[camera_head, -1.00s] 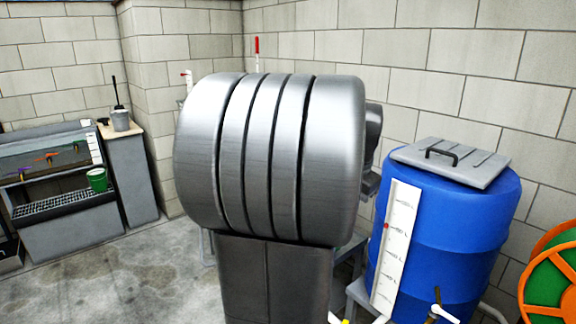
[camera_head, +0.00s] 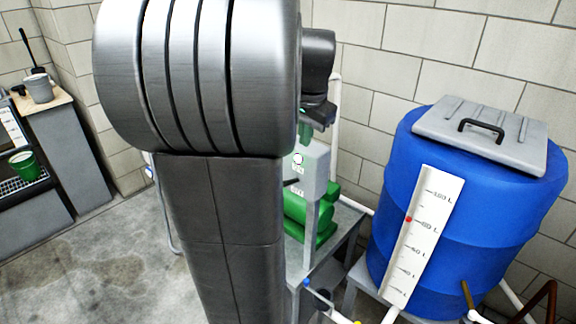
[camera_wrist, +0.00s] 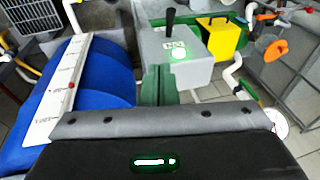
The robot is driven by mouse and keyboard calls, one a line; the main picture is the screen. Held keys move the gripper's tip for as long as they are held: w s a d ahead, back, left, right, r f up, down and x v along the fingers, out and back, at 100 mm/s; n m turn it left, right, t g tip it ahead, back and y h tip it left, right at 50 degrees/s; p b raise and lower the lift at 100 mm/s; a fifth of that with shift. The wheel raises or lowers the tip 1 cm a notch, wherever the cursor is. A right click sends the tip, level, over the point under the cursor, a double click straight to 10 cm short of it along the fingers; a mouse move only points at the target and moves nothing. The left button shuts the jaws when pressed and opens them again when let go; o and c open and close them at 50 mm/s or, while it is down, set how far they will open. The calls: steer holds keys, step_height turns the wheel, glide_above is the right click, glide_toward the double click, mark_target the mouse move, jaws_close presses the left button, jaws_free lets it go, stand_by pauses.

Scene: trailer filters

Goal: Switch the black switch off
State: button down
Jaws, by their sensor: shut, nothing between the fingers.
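The black switch (camera_wrist: 170,17) is a short lever on a grey box (camera_wrist: 160,46), at the top centre of the wrist view. A round pale-green light (camera_wrist: 180,54) glows on the box beside a small label. In the head view the grey box (camera_head: 314,172) stands above a green machine, and the switch (camera_head: 291,183) shows as a small dark bar at its left side. My gripper (camera_head: 306,131) is shut and empty, above the box in the head view. My arm hides part of the area. I cannot tell the exact gap between gripper and switch.
A blue barrel (camera_head: 470,215) with a white level scale (camera_head: 425,240) stands to the right. The green machine (camera_head: 308,215) sits on a metal stand, with white pipes around it. A yellow container (camera_wrist: 222,38) is beside the box.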

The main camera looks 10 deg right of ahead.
steer(key=shift+s, duration=0.15)
steer(key=x, duration=1)
steer(key=shift+w+a+f+p, duration=0.3)
steer(key=shift+a+f, duration=0.25)
steer(key=shift+f, duration=0.25)
steer(key=shift+w+a+f+p, duration=0.15)
steer(key=shift+w+a+f, duration=0.15)
steer(key=shift+a+f, duration=0.4)
steer(key=shift+f+b, duration=0.15)
steer(key=shift+b, duration=0.15)
steer(key=shift+s+b, duration=0.15)
steer(key=shift+b, duration=0.35)
